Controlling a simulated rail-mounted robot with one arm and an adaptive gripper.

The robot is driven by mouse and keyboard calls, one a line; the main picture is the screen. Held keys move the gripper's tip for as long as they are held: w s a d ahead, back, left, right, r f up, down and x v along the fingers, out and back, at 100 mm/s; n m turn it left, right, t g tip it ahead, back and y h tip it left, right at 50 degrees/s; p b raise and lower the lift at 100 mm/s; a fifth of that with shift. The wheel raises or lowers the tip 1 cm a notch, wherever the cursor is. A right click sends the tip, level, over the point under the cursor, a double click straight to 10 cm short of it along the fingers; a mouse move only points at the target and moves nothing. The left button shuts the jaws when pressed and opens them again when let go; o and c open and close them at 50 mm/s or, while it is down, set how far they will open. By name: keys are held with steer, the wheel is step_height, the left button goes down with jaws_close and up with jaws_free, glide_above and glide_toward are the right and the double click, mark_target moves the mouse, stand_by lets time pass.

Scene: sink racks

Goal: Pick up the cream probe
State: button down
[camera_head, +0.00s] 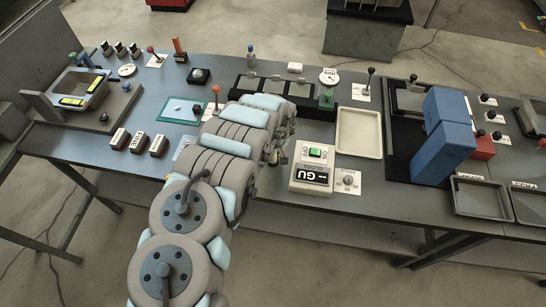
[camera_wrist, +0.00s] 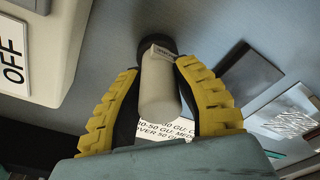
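The cream probe (camera_wrist: 158,92) is a pale, rounded cylinder with a small printed label and a dark end at the top of the wrist view. My gripper (camera_wrist: 158,70) has yellow ribbed fingers with black inner pads, one on each side of the probe. Both fingertips meet the probe's sides with no clear gap, so it looks shut on the probe. Whether the dark end touches the surface behind it is unclear. In the head view my arm hides the gripper and the probe.
A white ON/OFF box (camera_head: 312,167) stands right of my arm, with a cream tray (camera_head: 359,133) behind it. Blue blocks (camera_head: 444,138) stand farther right. A printed card (camera_wrist: 165,131) lies behind the probe. Three small labelled blocks (camera_head: 139,142) are left of my arm.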

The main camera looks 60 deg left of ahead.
stand_by(0.4)
steer(key=shift+r, duration=1.65)
steer(key=shift+s+d+r, duration=0.55)
steer(key=shift+s+r, duration=0.05)
steer(key=shift+r, duration=0.2)
steer(key=s+d+r+p, duration=0.8)
steer(key=s+p, duration=0.1)
steer(key=p, duration=0.8)
steer(key=shift+d, duration=0.2)
steer(key=shift+w, duration=0.1)
